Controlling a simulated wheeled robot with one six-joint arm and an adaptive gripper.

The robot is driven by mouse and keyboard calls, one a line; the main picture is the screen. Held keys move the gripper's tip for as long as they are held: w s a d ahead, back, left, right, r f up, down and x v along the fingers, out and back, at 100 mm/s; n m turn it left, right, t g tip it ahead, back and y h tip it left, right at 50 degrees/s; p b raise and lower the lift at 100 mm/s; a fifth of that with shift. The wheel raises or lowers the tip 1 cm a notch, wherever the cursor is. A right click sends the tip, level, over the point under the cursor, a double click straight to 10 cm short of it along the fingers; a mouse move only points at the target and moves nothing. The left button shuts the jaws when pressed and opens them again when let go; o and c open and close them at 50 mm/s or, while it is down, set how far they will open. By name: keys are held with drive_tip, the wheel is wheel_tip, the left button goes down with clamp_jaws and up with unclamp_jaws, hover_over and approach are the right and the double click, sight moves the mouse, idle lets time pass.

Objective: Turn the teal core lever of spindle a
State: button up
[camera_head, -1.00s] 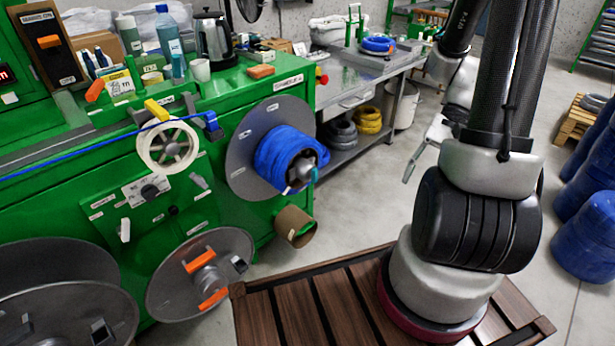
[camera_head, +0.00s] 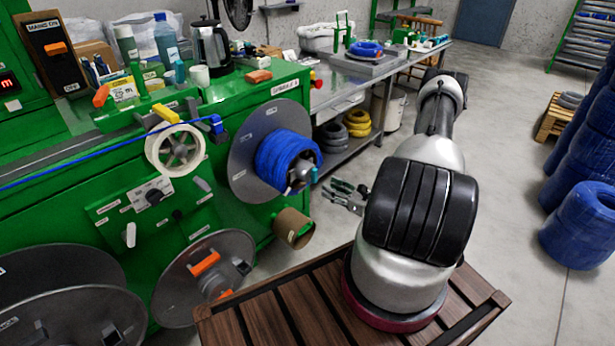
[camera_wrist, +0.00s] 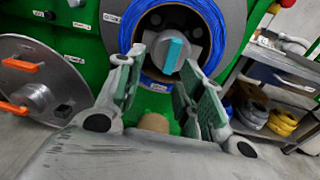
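Spindle A carries a grey flanged reel (camera_head: 243,172) with blue cable (camera_head: 280,157) wound on it, on the green machine's right end. The teal core lever (camera_head: 315,175) sticks out at the front of its hub. In the wrist view the teal lever (camera_wrist: 174,54) stands roughly upright at the hub centre, between the fingertips in the picture. My gripper (camera_head: 335,191) is open and empty, in front of and slightly below the spindle. In the wrist view the fingers of my gripper (camera_wrist: 162,64) are spread, and the lever appears beyond them, apparently untouched.
A brown cardboard tube (camera_head: 293,228) projects below the spindle. A lower reel with orange levers (camera_head: 206,264) is to the left. A metal bench (camera_head: 350,88) with yellow and grey coils (camera_head: 356,122) under it stands behind. Blue coil stacks (camera_head: 580,225) stand on the right. Open floor lies between.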

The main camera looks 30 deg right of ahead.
sight(317, 174)
drive_tip(key=shift+t+h, duration=0.3)
drive_tip(key=shift+t, duration=0.1)
drive_tip(key=x, duration=0.2)
drive_tip(key=d+x, duration=0.1)
drive_tip(key=x, duration=0.5)
drive_tip(key=shift+w+d+r, duration=0.1)
drive_tip(key=shift+w+r, duration=0.3)
drive_tip(key=shift+w, duration=0.05)
clamp_jaws()
